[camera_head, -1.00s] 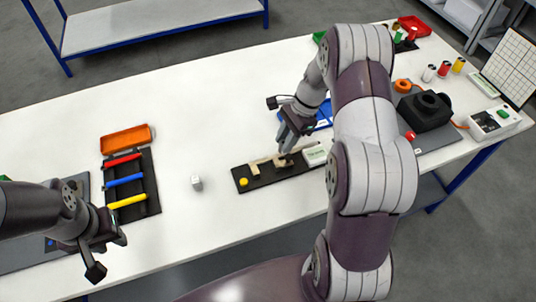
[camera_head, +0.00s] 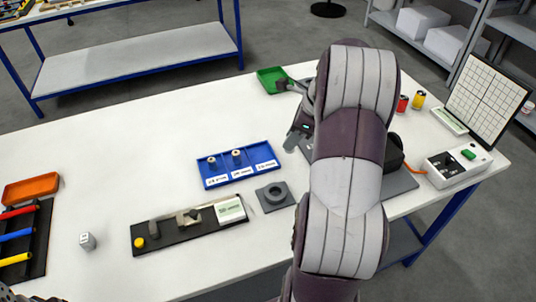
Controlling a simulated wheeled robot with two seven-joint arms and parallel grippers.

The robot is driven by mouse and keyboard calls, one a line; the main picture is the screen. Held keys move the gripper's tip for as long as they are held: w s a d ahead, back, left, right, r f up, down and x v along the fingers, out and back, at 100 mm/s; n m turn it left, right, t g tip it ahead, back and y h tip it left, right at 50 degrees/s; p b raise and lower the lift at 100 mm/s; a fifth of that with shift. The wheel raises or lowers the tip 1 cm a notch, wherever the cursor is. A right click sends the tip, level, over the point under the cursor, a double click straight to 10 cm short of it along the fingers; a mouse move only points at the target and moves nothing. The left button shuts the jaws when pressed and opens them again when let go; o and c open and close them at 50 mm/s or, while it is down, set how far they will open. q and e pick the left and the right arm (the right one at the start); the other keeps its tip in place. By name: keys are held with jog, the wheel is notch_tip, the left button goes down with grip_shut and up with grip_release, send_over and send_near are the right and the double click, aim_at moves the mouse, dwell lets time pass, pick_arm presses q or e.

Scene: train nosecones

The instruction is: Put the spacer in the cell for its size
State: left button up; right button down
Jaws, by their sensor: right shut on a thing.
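The blue tray (camera_head: 200,178) lies in mid-table with three labelled cells in a row. A small pale spacer stands in the left cell (camera_head: 211,162) and another in the middle cell (camera_head: 236,157); the right cell shows no spacer. My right gripper (camera_head: 292,140) is just right of the tray, above the table, shut on a small greyish piece (camera_head: 290,146), seemingly the spacer, whose shape is mostly hidden. My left gripper (camera_head: 22,297) shows only as a dark sliver at the bottom left corner; its jaws cannot be made out.
A black gauge (camera_head: 165,233) with a yellow knob and a grey plate with a ring (camera_head: 275,196) lie in front of the tray. A green bin (camera_head: 272,80) is behind. My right arm hides much of the right side.

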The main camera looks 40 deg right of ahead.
jog(key=w+f, duration=0.2)
jog(key=w, duration=0.2)
jog(key=w+f, duration=0.2)
jog(key=w, duration=0.1)
jog(key=w+a+f+p, duration=0.1)
jog(key=w+f, duration=0.1)
jog(key=w, duration=0.2)
jog(key=shift+w+f, duration=0.2)
jog(key=shift+w, duration=0.1)
jog(key=shift+w+f, duration=0.1)
jog(key=shift+f, duration=0.15)
notch_tip(320, 180, down, 4)
jog(key=shift+a+r, duration=0.15)
jog(key=shift+r, duration=0.1)
jog(key=shift+f, duration=0.1)
pick_arm(q)
jog(key=shift+a+r, duration=0.3)
jog(key=shift+a, duration=0.05)
pick_arm(e)
jog(key=shift+f, duration=0.1)
jog(key=c, duration=0.9)
grip_release()
pick_arm(q)
jog(key=shift+w, duration=0.1)
pick_arm(e)
jog(key=shift+o, duration=0.2)
